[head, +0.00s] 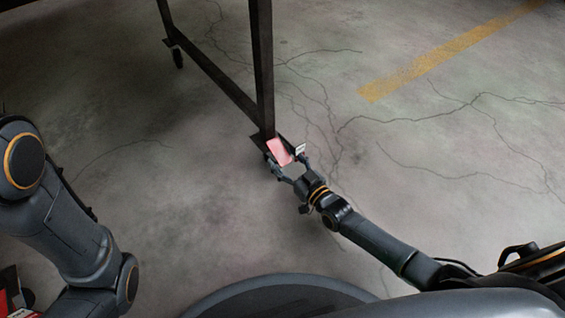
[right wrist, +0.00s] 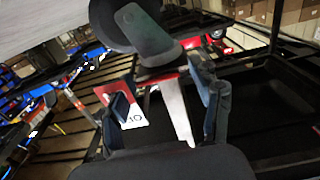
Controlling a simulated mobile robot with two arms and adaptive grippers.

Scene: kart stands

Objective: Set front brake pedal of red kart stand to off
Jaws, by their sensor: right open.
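The dark kart stand (head: 262,70) stands on its frame legs at the upper middle of the head view. At its near foot is a small pink-red pedal (head: 278,152), with a small white label beside it. My right gripper (head: 288,162) is open at this pedal, its fingers around the pedal's near end. In the right wrist view, a red piece with a white marked label (right wrist: 133,118) is by the left finger. A pale, red-topped lever (right wrist: 178,112) stands between the fingers of the right gripper (right wrist: 162,92). I cannot tell whether they touch it. My left gripper is out of view.
Cracked concrete floor (head: 430,190) is clear to the right, with a yellow stripe (head: 445,52). Blue and red items and shelves fill the wrist view's background.

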